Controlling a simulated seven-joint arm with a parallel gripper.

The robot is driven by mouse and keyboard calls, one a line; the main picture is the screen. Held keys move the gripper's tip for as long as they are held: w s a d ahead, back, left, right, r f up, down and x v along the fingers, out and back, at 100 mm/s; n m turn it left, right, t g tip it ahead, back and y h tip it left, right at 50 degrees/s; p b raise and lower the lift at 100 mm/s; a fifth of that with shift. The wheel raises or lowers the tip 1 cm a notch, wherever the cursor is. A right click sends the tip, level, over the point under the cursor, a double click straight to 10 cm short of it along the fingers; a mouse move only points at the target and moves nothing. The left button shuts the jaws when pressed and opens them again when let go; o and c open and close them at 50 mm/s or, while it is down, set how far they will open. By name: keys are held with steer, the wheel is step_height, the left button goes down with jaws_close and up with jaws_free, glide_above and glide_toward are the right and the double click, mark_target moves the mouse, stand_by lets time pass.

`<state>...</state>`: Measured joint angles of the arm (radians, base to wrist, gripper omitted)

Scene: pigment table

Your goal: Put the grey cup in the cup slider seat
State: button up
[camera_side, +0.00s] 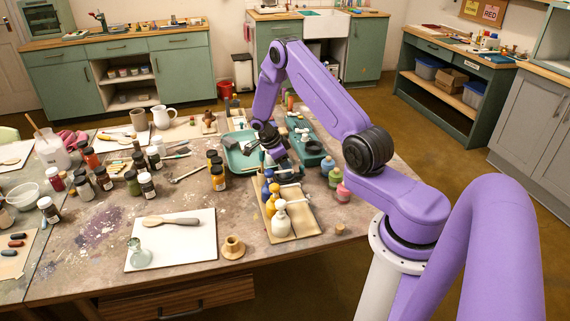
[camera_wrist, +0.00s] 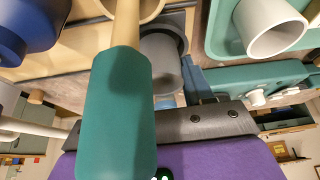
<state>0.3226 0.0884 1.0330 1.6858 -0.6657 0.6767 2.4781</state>
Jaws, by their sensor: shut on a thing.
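My gripper (camera_side: 272,141) is low over the near edge of the teal tray. In the wrist view the grey cup (camera_wrist: 160,62) is at my gripper's blue fingertips, and my gripper is shut on it. A large teal handle (camera_wrist: 122,115) in front hides part of the cup and fingers. Behind the cup is a grey block (camera_wrist: 184,18) with a dark round rim, which looks like the slider seat. The cup overlaps this rim in the picture; I cannot tell whether it is seated. I cannot make out the cup clearly in the side view.
The teal tray (camera_side: 238,165) holds a white cup (camera_wrist: 268,27), seen in the wrist view. A wooden tray (camera_side: 304,228) with bottles stands in front. Paint jars crowd the left. A white board (camera_side: 185,251) with a wooden spoon (camera_side: 170,221) lies nearer.

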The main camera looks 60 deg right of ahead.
steer(key=shift+f, duration=0.15)
stand_by(0.4)
steer(key=o, duration=1.5)
steer(key=shift+r, duration=4)
